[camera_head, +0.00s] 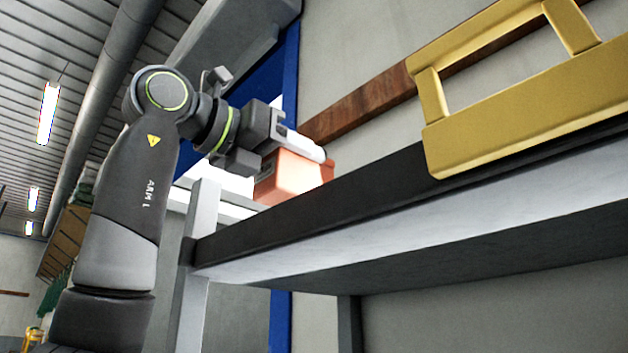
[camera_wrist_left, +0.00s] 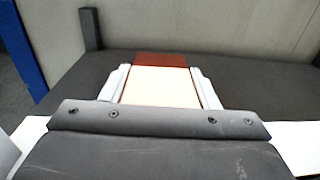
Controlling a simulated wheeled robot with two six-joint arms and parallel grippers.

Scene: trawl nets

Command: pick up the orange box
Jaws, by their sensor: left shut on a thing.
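The orange box (camera_head: 288,175) is at the left end of the dark shelf top, seen from below in the head view. My left gripper (camera_head: 305,150) is at the box, with a pale finger along its upper side. In the left wrist view, the box (camera_wrist_left: 160,85) lies between the two pale fingers of my left gripper (camera_wrist_left: 163,88), with its far reddish part past the fingertips. The gripper is shut on the box. Whether the box touches the shelf is hard to tell, as the shelf edge hides its lower part. My right gripper is in neither view.
The shelf (camera_head: 330,205) has a dark top edge and a pale side. A yellow metal frame (camera_head: 520,120) stands on it at the right. A wooden rail (camera_head: 360,108) runs along the wall behind. A blue post (camera_head: 290,70) rises behind the gripper.

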